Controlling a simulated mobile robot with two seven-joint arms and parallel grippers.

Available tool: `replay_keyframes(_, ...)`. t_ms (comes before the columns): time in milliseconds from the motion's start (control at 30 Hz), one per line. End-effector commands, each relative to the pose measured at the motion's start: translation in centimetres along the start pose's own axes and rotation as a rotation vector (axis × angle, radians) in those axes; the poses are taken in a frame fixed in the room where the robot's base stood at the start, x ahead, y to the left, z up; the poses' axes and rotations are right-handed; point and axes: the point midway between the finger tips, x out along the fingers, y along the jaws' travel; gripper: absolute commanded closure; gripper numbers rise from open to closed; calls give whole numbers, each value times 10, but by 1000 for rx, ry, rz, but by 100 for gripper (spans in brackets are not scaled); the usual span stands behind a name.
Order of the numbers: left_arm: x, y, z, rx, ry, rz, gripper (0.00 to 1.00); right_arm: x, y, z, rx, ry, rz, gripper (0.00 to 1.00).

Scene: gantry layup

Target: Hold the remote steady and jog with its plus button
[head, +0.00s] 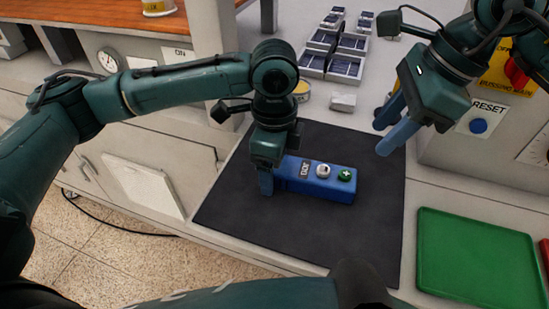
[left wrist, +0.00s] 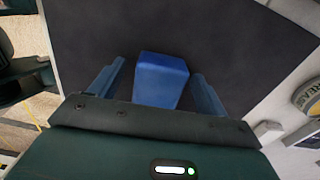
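The blue remote (head: 318,188) lies on the dark mat (head: 300,233), with a JOG label, a pale round button and a green plus button (head: 344,174) on top. My left gripper (head: 270,180) is low at the remote's left end. In the left wrist view its fingers (left wrist: 158,68) are open on either side of the blue remote (left wrist: 161,82), with a gap visible on both sides.
A green tray (head: 475,260) lies at the right. A grey box with a blue RESET button (head: 479,126) stands behind it. Several solar-cell trays (head: 345,67) and a small pale block (head: 342,103) are behind the mat. The mat's front is clear.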

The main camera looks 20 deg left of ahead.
Motion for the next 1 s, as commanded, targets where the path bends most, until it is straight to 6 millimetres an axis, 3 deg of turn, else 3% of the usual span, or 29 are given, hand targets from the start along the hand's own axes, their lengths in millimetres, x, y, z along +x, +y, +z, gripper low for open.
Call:
replay_keyframes(667, -1, 0, 0, 0, 0, 0, 79, 0, 0, 0, 0, 0, 0, 64)
replay_keyframes(1000, -1, 0, 0, 0, 0, -1, 80, 0, 0, 0, 0, 0, 0, 90)
